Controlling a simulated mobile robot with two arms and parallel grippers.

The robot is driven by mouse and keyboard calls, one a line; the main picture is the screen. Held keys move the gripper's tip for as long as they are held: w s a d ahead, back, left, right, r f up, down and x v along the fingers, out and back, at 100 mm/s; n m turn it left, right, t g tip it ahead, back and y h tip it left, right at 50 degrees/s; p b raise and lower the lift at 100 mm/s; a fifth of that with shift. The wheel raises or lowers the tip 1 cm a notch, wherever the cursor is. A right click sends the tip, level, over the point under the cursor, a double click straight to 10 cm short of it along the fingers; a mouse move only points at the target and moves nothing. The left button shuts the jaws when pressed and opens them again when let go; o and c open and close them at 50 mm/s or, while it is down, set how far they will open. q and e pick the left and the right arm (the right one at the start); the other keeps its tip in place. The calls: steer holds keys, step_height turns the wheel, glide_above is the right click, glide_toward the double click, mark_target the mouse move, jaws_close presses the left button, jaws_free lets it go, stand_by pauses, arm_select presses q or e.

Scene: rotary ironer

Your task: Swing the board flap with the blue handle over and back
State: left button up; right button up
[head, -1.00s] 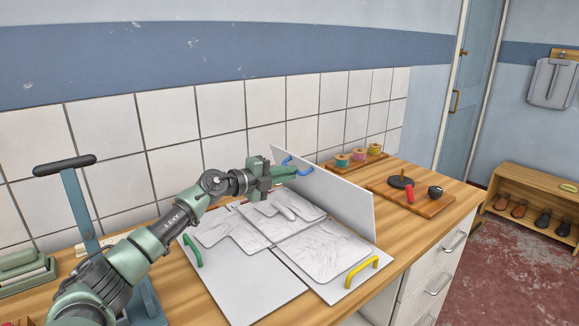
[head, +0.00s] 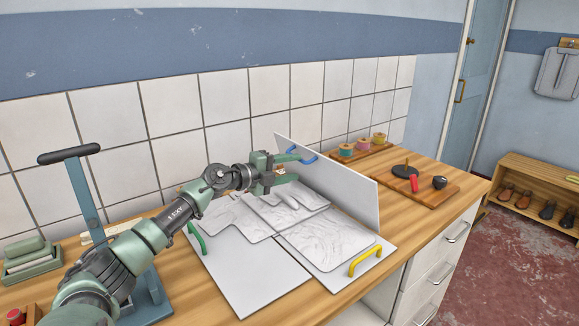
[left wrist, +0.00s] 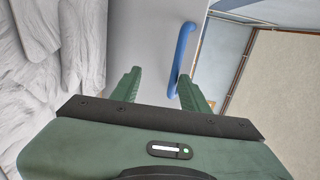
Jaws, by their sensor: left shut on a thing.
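The white board flap (head: 345,190) stands up steeply on the right side of the flat board in the head view. Its blue handle (head: 302,159) is near the flap's upper left end. In the left wrist view, the blue handle (left wrist: 182,50) runs down to the right finger of the gripper (left wrist: 160,82), with the grey flap face (left wrist: 140,35) behind. Its exact contact with the fingers is partly hidden. My right gripper is not in view.
White cloth pieces (head: 325,240) lie flat on the board, beside a green handle (head: 197,242) and a yellow handle (head: 366,260). Thread spools (head: 362,146) and a tool tray (head: 432,192) lie beyond the flap. A blue lever stand (head: 85,205) is at left.

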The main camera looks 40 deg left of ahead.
arm_select(q)
steer(key=shift+d+f, duration=0.15)
steer(key=shift+f, duration=0.35)
steer(key=shift+s+a, duration=0.2)
steer(key=shift+s, duration=0.3)
steer(key=r+b+v, duration=0.1)
steer(key=b+v, duration=0.1)
steer(key=v, duration=0.5)
steer(key=shift+w+r, duration=0.15)
steer(key=shift+a, duration=0.1)
